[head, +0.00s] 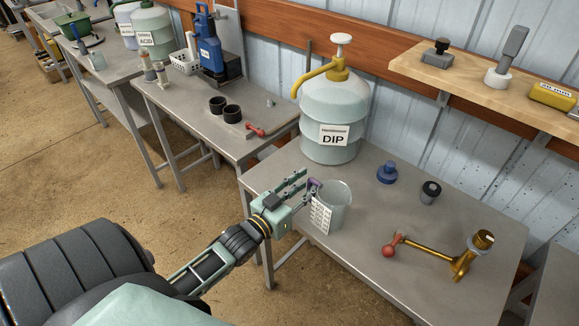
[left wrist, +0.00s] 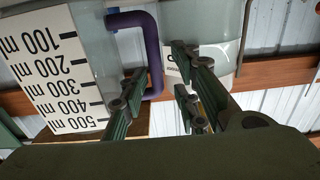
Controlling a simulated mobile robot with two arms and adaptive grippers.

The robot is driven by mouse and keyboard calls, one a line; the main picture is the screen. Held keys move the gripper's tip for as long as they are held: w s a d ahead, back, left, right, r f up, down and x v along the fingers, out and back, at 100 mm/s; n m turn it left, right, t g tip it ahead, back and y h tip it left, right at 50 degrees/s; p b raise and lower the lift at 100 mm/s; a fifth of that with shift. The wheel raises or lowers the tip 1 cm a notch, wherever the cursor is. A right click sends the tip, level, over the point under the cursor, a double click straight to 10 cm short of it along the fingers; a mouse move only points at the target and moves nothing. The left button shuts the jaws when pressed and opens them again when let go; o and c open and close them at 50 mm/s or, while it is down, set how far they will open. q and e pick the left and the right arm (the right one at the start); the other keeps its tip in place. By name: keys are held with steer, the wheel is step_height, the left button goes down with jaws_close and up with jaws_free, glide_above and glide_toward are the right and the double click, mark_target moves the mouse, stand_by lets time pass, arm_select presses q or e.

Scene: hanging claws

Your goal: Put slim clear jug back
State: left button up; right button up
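The slim clear jug (head: 336,212) stands upright near the front left edge of the right-hand metal table. It has a white scale label and a purple handle (head: 314,184) on its left side. My left gripper (head: 302,186) is at the handle, coming from the left. In the left wrist view, the fingers (left wrist: 160,75) are spread, with the upright of the purple handle (left wrist: 152,55) between them. They do not look closed on it. The jug's label (left wrist: 58,75) shows marks from 100 to 500 ml. My right gripper is not in view.
A large DIP container (head: 333,115) with a yellow pump stands behind the jug. A blue cap (head: 387,173), a black-topped canister (head: 430,191) and a brass tap piece (head: 458,257) stand to the right. A wooden shelf (head: 470,85) overhangs the back right. The table's front middle is clear.

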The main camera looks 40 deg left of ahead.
arm_select(q)
steer(key=s+b, duration=0.1)
steer(key=s, duration=0.7)
steer(key=shift+a, duration=0.25)
steer(key=shift+d, duration=0.1)
